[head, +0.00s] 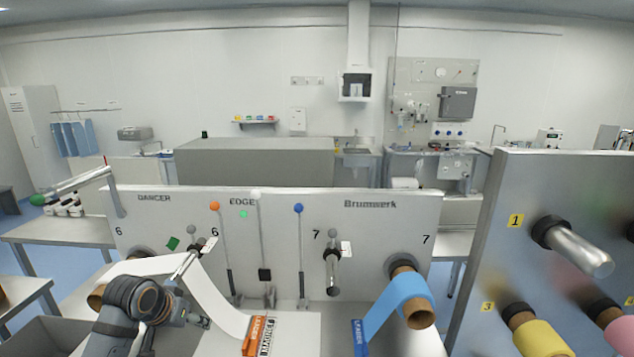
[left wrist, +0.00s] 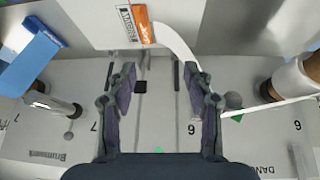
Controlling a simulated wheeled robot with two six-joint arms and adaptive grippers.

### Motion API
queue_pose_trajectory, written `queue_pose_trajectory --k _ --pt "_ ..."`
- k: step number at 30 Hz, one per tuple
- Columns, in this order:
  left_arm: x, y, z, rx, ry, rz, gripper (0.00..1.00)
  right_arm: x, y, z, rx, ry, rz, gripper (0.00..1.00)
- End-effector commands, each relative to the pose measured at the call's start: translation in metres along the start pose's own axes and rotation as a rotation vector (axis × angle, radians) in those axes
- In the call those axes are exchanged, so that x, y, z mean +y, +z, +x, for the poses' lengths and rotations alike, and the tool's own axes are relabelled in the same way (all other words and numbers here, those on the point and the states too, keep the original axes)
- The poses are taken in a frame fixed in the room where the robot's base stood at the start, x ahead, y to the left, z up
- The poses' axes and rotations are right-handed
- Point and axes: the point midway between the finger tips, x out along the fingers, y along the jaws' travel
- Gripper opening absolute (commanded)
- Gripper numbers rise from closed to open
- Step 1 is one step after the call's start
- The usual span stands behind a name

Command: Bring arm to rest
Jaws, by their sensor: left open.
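My left arm comes in at the lower left of the head view, in front of the panel. My left gripper (head: 192,318) is partly hidden there behind my own wrist. In the left wrist view my left gripper (left wrist: 159,72) shows its two dark fingers wide apart, with nothing between them. The fingers face the grey machine panel (head: 290,222), which appears upside down in the left wrist view. My right arm and gripper are in neither view.
A white web (head: 213,298) runs down beside my left gripper to an orange label (head: 254,335). A blue web (head: 402,298) hangs from the roller at right. Several levers with coloured knobs, one an orange knob (head: 214,206), stand before the panel. A roll rack (head: 507,250) stands far right.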

Motion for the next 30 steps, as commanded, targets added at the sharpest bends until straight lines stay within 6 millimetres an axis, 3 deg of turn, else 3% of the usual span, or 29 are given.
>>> queue_pose_trajectory --k 1,3,6,9,15,21,30 --pt "0.017 0.04 0.017 -0.038 -0.002 0.017 0.52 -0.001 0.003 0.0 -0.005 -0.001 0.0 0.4" --pt "0.034 0.089 0.028 -0.075 -0.02 0.037 0.52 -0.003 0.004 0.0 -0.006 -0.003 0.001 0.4" --pt "0.05 0.143 0.031 -0.111 -0.042 0.051 0.52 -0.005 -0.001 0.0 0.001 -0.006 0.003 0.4" --pt "0.059 0.184 0.027 -0.14 -0.062 0.053 0.52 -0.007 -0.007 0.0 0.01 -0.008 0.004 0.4" --pt "0.07 0.245 0.01 -0.189 -0.099 0.046 0.52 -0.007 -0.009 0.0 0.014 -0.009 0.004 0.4" --pt "0.073 0.291 -0.015 -0.235 -0.143 0.031 0.52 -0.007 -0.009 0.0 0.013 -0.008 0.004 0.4" --pt "0.058 0.335 0.089 -0.27 -0.145 0.022 0.52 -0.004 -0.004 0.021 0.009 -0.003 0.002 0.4"
